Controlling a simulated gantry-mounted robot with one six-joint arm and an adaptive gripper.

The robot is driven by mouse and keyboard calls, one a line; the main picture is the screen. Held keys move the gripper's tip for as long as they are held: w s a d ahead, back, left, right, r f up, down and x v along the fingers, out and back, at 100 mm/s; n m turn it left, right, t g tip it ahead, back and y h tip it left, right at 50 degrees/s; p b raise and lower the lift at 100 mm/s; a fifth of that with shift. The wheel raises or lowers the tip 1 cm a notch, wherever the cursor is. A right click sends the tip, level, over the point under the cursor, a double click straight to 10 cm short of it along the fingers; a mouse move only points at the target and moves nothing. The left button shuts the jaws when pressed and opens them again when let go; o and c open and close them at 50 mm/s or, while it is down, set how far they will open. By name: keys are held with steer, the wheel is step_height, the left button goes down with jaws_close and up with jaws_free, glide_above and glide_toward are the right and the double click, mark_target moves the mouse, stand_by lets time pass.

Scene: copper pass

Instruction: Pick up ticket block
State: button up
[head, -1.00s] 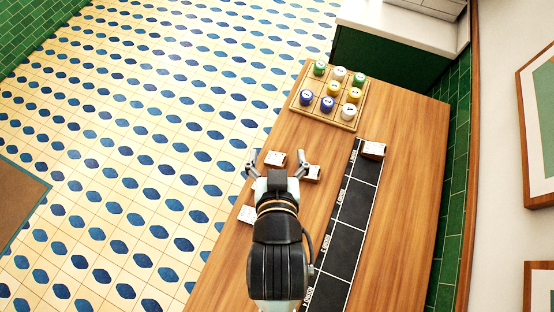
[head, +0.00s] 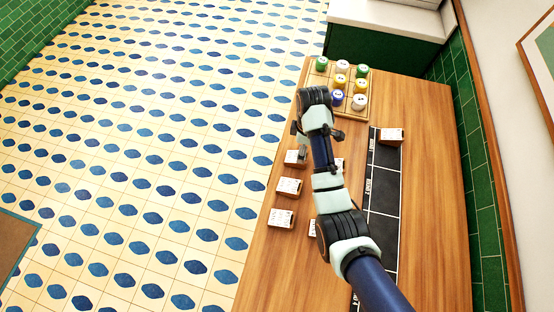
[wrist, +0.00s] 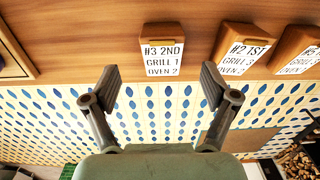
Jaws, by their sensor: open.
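Several white-faced wooden ticket blocks lie on the wooden table. In the head view three stand along the left edge: a far one (head: 296,157), a middle one (head: 289,187) and a near one (head: 281,218). Another block (head: 391,136) sits at the far end of the black strip. In the wrist view, a block marked "#3 2ND GRILL 1 OVEN 2" (wrist: 163,50) is beyond the gap between my fingertips, and a "#2 1ST" block (wrist: 243,48) is right of it. My gripper (wrist: 161,85) is open and empty, apart from the blocks. In the head view my wrist partly hides it.
A wooden tray (head: 351,114) of coloured jars stands at the table's far end, partly behind my arm. The black sectioned strip (head: 384,200) runs along the table. The table's right side is clear.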

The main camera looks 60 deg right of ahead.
step_height(320, 180, down, 2)
steer(key=shift+s+f, duration=0.1)
steer(key=shift+s, duration=0.05)
step_height(320, 180, down, 6)
steer(key=shift+a+r+b, duration=0.15)
steer(key=shift+r+b, duration=0.05)
steer(key=shift+b, duration=0.5)
steer(key=c, duration=1.3)
steer(key=shift+r, duration=0.1)
step_height(320, 180, up, 11)
steer(key=shift+f+p, duration=0.1)
steer(key=shift+p, duration=1.15)
step_height(320, 180, up, 9)
steer(key=p, duration=0.8)
